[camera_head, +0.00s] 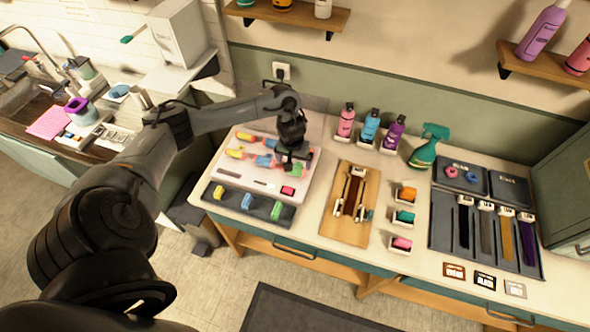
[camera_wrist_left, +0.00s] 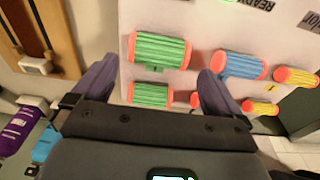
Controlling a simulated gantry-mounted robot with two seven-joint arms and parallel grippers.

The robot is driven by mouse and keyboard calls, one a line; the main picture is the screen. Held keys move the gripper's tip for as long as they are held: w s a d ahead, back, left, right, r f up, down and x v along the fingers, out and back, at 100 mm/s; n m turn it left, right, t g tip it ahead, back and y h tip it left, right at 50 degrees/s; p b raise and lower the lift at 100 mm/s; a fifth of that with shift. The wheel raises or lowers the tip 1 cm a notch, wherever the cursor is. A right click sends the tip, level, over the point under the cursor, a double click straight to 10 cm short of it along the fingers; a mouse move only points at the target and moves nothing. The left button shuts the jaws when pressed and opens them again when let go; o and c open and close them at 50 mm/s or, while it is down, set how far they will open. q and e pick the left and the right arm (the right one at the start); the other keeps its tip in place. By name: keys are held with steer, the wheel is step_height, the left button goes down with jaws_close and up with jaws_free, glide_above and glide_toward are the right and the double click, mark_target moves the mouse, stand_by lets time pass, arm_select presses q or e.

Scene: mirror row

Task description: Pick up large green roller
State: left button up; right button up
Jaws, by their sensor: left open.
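The large green roller (camera_wrist_left: 158,50) has orange ends and lies on the white panel, in the upper middle of the left wrist view. A smaller-looking green roller (camera_wrist_left: 152,94) lies below it there, near my gripper body. My left gripper (camera_wrist_left: 157,76) is open, with its fingers apart to either side below the large green roller and nothing held. In the head view my left gripper (camera_head: 293,158) hangs over the right part of the white roller panel (camera_head: 245,175) and hides part of the green rollers. My right gripper is not in view.
Blue rollers (camera_wrist_left: 240,64) and yellow rollers (camera_wrist_left: 296,76) lie beside the green ones. A dark tray (camera_head: 232,202) with small rollers is at the panel's front. A wooden board (camera_head: 350,205), bottles (camera_head: 369,127) and a green spray bottle (camera_head: 428,148) stand to the right.

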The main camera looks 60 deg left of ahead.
mark_target(295, 167)
arm_select(q)
steer(key=shift+w+d+f, duration=0.1)
steer(key=shift+f, duration=2.05)
steer(key=shift+c, duration=0.5)
steer(key=c, duration=0.8)
steer(key=shift+o, duration=0.2)
steer(key=shift+r, duration=0.1)
